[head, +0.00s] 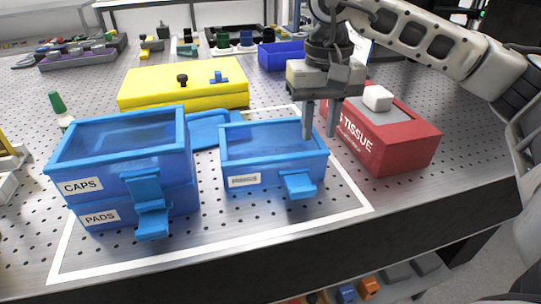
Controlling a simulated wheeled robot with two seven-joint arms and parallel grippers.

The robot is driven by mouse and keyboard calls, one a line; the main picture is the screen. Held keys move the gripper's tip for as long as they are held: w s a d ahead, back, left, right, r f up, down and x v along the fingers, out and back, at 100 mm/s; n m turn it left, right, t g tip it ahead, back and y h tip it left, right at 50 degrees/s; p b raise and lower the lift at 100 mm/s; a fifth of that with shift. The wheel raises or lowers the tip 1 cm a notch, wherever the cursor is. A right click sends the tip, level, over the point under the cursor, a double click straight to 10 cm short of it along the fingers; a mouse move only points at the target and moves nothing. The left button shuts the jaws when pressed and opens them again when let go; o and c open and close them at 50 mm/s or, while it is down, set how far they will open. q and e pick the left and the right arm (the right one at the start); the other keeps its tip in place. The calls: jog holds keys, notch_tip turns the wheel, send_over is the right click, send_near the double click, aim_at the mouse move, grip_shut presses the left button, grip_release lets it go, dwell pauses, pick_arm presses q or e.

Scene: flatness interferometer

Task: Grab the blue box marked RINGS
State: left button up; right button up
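A blue open-topped box (262,190) with a small white label (244,180) stands at the middle front of the table. The label's print is too blurred to read surely. A blue latch tab hangs on its front. My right gripper (320,134) points down at the box's back right corner. Its two fingers are apart, with nothing seen between them except perhaps the box's rim. One finger overlaps the box's right end in the picture and the other is just right of it. I cannot tell whether they touch the box. My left gripper is out of view.
Left of it, a blue box marked CAPS (128,172) stands on one marked PADS (120,212). Another blue piece (212,130) lies behind. A red tissue box (398,150) is close on the right. A yellow case (180,90) lies behind. White tape borders the front.

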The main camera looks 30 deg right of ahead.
notch_tip(320, 180, down, 5)
jog(key=shift+w+d+r, duration=0.1)
jog(key=shift+r, duration=0.1)
grip_shut()
jog(key=shift+r, duration=0.15)
